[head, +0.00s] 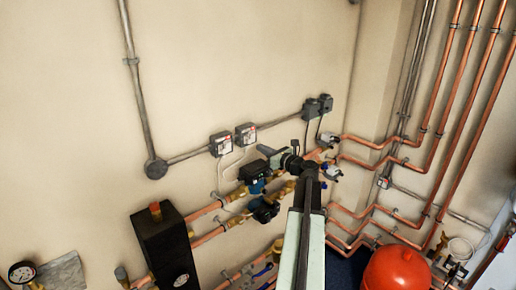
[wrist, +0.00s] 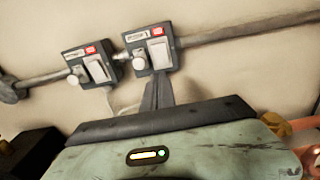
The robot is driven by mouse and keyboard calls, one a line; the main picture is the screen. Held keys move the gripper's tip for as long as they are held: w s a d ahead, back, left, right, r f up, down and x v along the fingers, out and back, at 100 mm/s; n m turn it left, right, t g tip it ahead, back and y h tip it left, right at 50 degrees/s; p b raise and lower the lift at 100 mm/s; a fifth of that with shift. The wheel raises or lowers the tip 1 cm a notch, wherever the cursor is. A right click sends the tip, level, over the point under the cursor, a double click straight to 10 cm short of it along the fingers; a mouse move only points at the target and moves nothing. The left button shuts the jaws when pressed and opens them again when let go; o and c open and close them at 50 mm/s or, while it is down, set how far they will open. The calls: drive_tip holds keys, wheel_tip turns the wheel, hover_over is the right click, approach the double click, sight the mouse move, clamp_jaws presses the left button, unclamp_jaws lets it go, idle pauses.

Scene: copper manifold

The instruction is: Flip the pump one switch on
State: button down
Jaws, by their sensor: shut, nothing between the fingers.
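Two grey switch boxes sit side by side on the wall conduit, a left one (head: 221,143) and a right one (head: 246,134). In the wrist view, the left box (wrist: 92,65) and the right box (wrist: 152,48) each show a white rocker, a red mark, a small label and a pale round knob. The labels are too small to read, so I cannot tell which is pump one or how the rockers are set. My gripper (wrist: 158,88) is shut and empty, its tips just below the right box in the picture; contact is unclear. In the head view, my gripper (head: 263,151) points left toward the wall.
A grey conduit (head: 274,122) runs along the wall to a dark box (head: 317,107). Copper pipes (head: 375,143), valves and a blue-and-black pump (head: 265,210) lie below and right. A black unit (head: 162,245) stands at lower left, a red vessel (head: 397,270) at lower right. The wall above is clear.

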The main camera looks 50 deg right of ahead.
drive_tip(key=s+f, duration=0.1)
drive_tip(key=s, duration=0.9)
drive_tip(key=shift+a+f+b, duration=0.15)
drive_tip(key=shift+a+b, duration=0.25)
drive_tip(key=shift+b, duration=0.05)
drive_tip(key=shift+s, duration=0.1)
